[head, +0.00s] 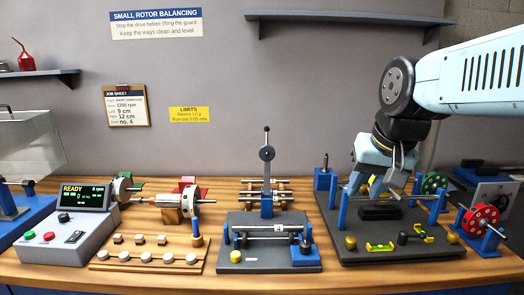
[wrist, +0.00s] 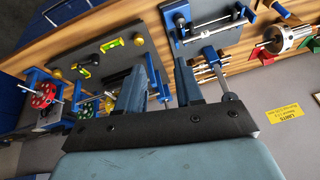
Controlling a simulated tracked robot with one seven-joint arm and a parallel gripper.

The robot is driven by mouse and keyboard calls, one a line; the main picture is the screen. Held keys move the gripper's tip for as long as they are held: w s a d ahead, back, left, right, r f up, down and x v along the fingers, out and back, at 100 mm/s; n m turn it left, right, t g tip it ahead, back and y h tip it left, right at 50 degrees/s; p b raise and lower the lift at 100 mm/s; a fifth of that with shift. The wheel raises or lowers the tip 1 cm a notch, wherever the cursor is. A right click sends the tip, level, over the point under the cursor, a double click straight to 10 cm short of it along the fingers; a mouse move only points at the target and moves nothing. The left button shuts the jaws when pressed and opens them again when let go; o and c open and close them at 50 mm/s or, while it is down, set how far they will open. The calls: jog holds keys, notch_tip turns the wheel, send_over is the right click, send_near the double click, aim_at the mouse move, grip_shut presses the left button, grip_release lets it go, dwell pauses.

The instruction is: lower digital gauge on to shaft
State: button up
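My gripper (head: 380,188) is over the dark right-hand base plate (head: 350,256), close to the thin silver shaft (head: 410,196) between blue uprights. In the wrist view its two fingers (wrist: 164,62) stand apart, with a gap between them. I see no gauge clearly between them. A black block (head: 380,212) sits on the plate below the gripper; I cannot tell if it is the digital gauge, as no display shows. The fingers hide part of the shaft in the head view. I cannot tell whether they touch it.
Two yellow levels with green vials (head: 381,247) (head: 422,232) and small knobs lie on the plate's front. A red disc (head: 480,221) and a green disc (head: 434,183) stand to the right. A blue block with a rod (head: 325,180) stands behind left. A press stand (head: 267,205) is further left.

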jog(key=w+a+r+m+g+y, duration=0.2)
jog(key=w+a+m, duration=0.1)
jog(key=w, duration=0.5)
jog(key=w+a+r+m+g+y, duration=0.1)
jog(key=w+a+r+m+y, duration=0.15)
jog(key=w, duration=0.55)
jog(key=w+a+r+m+g+y, duration=0.15)
jog(key=w+m, duration=0.25)
jog(key=w, duration=0.4)
jog(key=w+d+f+m+g+y, duration=0.1)
jog(key=w+f+m+g+y, duration=0.2)
jog(key=w, duration=0.7)
jog(key=w+f+m+g+y, duration=0.1)
jog(key=w+m+g+y, duration=0.3)
jog(key=w, duration=0.7)
jog(key=t, duration=0.2)
send_over(267, 161)
jog(key=w+a, duration=0.2)
jog(key=w, duration=0.1)
jog(key=shift+m, duration=0.35)
jog(key=f, duration=0.5)
jog(key=shift+s+d+f, duration=0.1)
jog(key=shift+s+d, duration=0.15)
jog(key=shift+c, duration=0.3)
grip_shut()
jog(key=shift+h, duration=0.3)
